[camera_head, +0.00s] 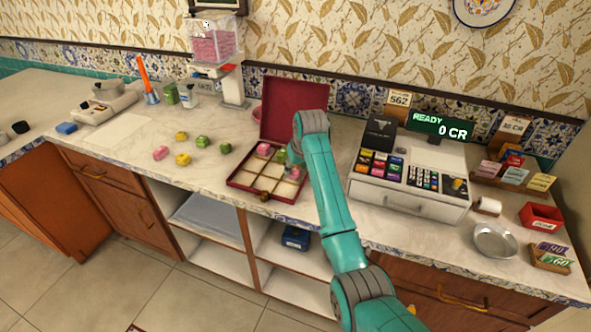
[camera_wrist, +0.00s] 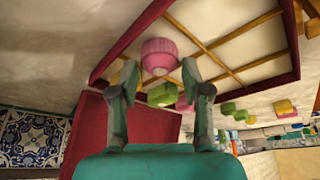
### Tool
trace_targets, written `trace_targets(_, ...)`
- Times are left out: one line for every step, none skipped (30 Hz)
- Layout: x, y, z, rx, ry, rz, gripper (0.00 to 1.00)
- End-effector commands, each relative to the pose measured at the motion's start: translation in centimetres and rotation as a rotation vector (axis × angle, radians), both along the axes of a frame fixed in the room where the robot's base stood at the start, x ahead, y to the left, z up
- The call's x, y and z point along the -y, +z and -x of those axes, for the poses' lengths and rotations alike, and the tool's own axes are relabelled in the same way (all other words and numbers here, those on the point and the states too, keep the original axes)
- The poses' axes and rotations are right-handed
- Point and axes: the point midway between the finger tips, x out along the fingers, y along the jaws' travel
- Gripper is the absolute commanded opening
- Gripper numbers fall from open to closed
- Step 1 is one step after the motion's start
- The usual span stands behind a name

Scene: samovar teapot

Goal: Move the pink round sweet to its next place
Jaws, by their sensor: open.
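The pink round sweet (camera_wrist: 160,55) is ribbed and sits in a compartment of the open red box (camera_head: 238,181), near the box wall in the wrist view. It shows in the head view (camera_head: 294,173) beside the end of my arm. My gripper (camera_wrist: 160,72) is open, with a fingertip on either side of the sweet's lower edge in the wrist view. I cannot tell whether they touch it. A green sweet (camera_head: 280,156) and another pink sweet (camera_head: 263,149) lie along the back of the box. The front compartments look empty.
The red lid (camera_head: 292,105) stands upright behind the box. Several loose sweets, including a pink one (camera_head: 160,153) and a green one (camera_head: 225,148), lie on the counter to the left. A cash register (camera_head: 405,190) stands close on the right. A small brown thing (camera_head: 265,196) is at the front edge.

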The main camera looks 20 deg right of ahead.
Motion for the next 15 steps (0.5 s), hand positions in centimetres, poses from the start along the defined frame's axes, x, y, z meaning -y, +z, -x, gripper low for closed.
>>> trace_targets(0.1,0.9,0.3,0.003,0.0,0.0,0.48)
trace_targets(0.1,1.4,0.5,0.004,0.0,0.0,0.48)
trace_targets(0.2,2.1,0.8,0.004,0.0,0.0,0.48)
trace_targets(0.2,2.7,1.0,0.005,0.0,0.0,0.48)
trace_targets(0.2,3.3,1.3,0.004,0.0,0.0,0.48)
trace_targets(0.3,4.0,1.6,0.005,0.0,0.0,0.48)
trace_targets(0.3,4.6,1.8,0.003,0.0,0.0,0.48)
trace_targets(0.4,5.2,2.0,0.004,0.0,0.0,0.48)
trace_targets(0.4,5.8,2.4,0.003,-0.001,-0.001,0.48)
trace_targets(0.4,6.4,2.5,0.004,0.0,0.0,0.48)
trace_targets(0.5,6.8,2.8,0.002,-0.001,-0.001,0.48)
trace_targets(0.5,7.5,3.0,0.003,0.0,0.0,0.48)
trace_targets(0.5,7.8,3.2,0.003,0.0,0.0,0.48)
trace_targets(0.6,8.2,3.3,0.002,0.0,0.0,0.48)
trace_targets(0.6,8.7,3.5,0.003,0.0,0.0,0.48)
